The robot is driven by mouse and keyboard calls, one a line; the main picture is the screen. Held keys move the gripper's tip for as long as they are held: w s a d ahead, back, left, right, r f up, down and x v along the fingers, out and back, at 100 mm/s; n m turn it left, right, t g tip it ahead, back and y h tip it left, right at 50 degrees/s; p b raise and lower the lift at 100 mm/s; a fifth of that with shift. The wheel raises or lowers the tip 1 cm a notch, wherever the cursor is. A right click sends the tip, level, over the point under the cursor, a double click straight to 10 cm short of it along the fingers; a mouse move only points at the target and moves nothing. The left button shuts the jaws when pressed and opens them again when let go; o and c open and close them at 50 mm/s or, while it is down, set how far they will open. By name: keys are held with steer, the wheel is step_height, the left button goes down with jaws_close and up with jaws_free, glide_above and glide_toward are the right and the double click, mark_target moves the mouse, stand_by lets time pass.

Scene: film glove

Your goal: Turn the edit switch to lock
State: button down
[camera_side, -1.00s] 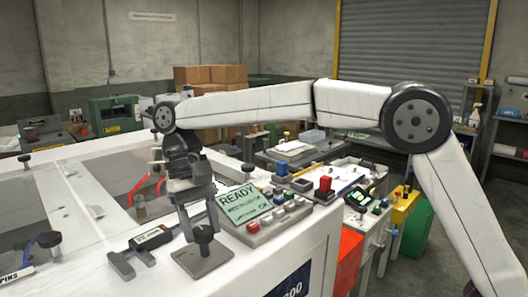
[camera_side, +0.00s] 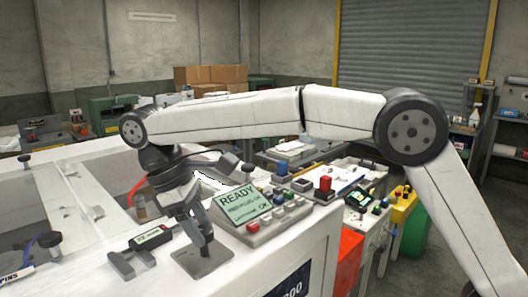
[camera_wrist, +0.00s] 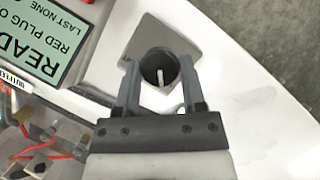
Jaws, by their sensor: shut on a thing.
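The edit switch is a dark round knob (camera_wrist: 160,68) with a white pointer line, on a grey square plate (camera_wrist: 145,38). The plate (camera_side: 201,260) also shows near the front edge of the white machine top in the side view. My gripper (camera_wrist: 160,66) is shut on the knob, one finger on each side. In the side view my gripper (camera_side: 203,236) comes down tilted onto the switch and mostly hides the knob. I cannot read any lock label near it.
A console with a READY screen (camera_side: 242,205) and several coloured buttons stands just right of the switch. A small handheld meter (camera_side: 151,237) lies to the left. The white machine top (camera_side: 112,225) has open wells at the back left.

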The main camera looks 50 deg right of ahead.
mark_target(210, 230)
steer(key=shift+n, duration=0.5)
steer(key=shift+c, duration=0.8)
jaws_free()
steer(key=shift+r, duration=0.15)
steer(key=shift+r, duration=0.5)
step_height(210, 230, up, 2)
steer(key=s+d+r, duration=0.5)
steer(key=s+r, duration=0.4)
steer(key=s, duration=0.4)
steer(key=shift+d+r, duration=0.15)
steer(key=shift+r, duration=0.15)
